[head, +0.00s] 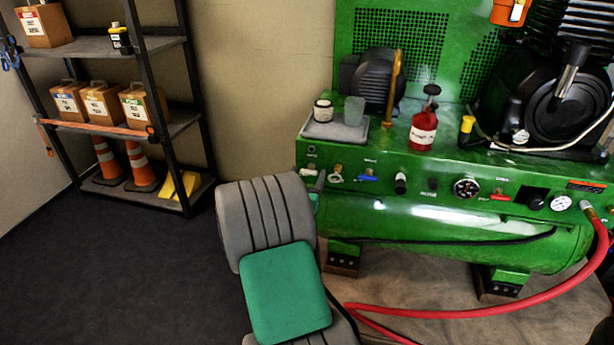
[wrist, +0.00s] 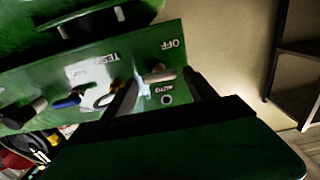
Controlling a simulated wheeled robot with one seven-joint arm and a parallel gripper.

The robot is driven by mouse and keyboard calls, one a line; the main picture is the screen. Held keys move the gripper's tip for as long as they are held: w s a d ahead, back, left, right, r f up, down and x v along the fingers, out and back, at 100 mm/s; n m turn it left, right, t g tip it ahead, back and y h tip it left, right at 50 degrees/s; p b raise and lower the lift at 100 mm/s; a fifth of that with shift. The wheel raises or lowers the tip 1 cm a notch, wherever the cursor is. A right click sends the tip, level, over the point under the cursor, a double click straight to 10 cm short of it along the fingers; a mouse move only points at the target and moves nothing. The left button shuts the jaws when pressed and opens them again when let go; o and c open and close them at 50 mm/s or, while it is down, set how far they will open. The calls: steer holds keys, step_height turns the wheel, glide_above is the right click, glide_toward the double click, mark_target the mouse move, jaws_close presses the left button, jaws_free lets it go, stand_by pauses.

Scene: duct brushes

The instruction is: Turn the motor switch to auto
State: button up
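The motor switch (wrist: 160,74) is a pale lever at the end of the green control panel (wrist: 35,85), which appears upside down in the wrist view. An OFF label shows above it in that picture and an AUTO label below it. The lever lies roughly sideways between the labels. My gripper (wrist: 161,78) is open, with one dark finger on each side of the switch; whether either finger touches it I cannot tell. In the head view the switch end of the panel (head: 327,157) is at the left, and my arm mostly hides the gripper there.
A grey tray (head: 335,130) with small containers and a red bottle (head: 424,128) stand above. A red hose (head: 450,312) crosses the floor. A shelf (head: 160,46) stands left; floor between is clear.

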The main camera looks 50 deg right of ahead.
steer(key=c, duration=1.2)
steer(key=shift+n, duration=0.5)
steer(key=n, duration=0.3)
steer(key=shift+n+p, duration=0.4)
steer(key=n+p, duration=0.1)
steer(key=n, duration=0.3)
steer(key=shift+w+a, duration=0.1)
steer(key=shift+w, duration=0.05)
steer(key=n+p, duration=0.2)
steer(key=n, duration=0.3)
steer(key=n+p, duration=0.2)
steer(key=n, duration=0.2)
steer(key=shift+f, duration=0.2)
